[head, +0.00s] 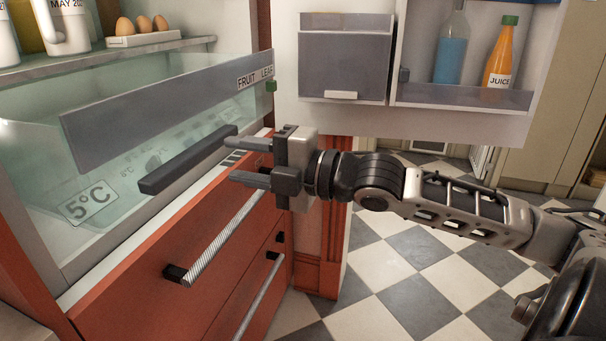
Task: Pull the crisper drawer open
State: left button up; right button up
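The crisper drawer (150,105) is a clear bin in the fridge at the left, with a grey front strip marked "FRUIT" and a second, partly cut-off word. A dark bar handle (188,160) runs along its lower front. Whether a finger touches the bar cannot be told. My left gripper is not in view.
A shelf above holds eggs (138,28) and a white jug (62,27). Red cabinet drawers with a rope-like handle (224,238) sit below. The open fridge door (420,120) carries a juice bottle (500,52) and a blue bottle (452,50). Checkered floor (400,250) is clear.

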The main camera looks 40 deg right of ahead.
pick_arm(q)
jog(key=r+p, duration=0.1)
jog(key=p, duration=0.1)
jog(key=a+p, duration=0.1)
jog(key=p, duration=0.2)
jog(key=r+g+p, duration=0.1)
jog(key=p, duration=0.2)
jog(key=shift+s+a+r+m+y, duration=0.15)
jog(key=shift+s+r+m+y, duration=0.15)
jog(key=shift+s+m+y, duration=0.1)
pick_arm(e)
jog(key=v, duration=0.9)
jog(key=shift+s, duration=0.25)
